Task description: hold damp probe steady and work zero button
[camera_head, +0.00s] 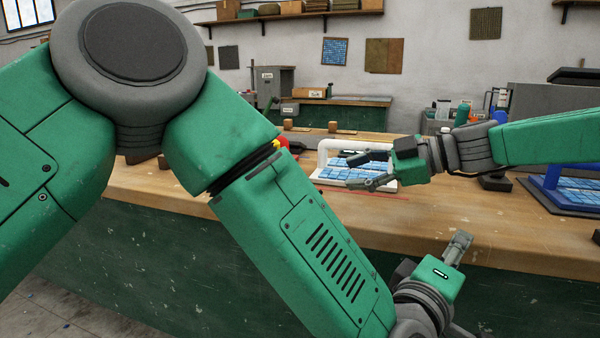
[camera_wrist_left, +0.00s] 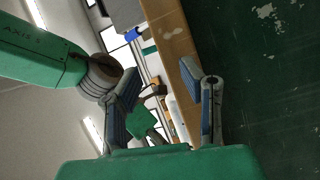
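I cannot make out a damp probe or a zero button in either view. My left gripper (camera_head: 458,243) is low in front of the bench's front edge in the head view. In the left wrist view its two fingers (camera_wrist_left: 162,92) stand wide apart with nothing gripped between them. My right gripper (camera_head: 367,171) reaches in from the right over the bench. Its fingers are apart, in front of a blue mosaic sheet (camera_head: 336,172) at a white arched frame (camera_head: 345,144). I cannot tell whether they touch it.
The wooden bench (camera_head: 450,216) has bare top right of the middle. A small dark object (camera_head: 495,182) lies there. A blue frame with mosaic (camera_head: 553,186) stands on a dark mat at right. A red and yellow item (camera_head: 281,143) is partly hidden behind my left arm.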

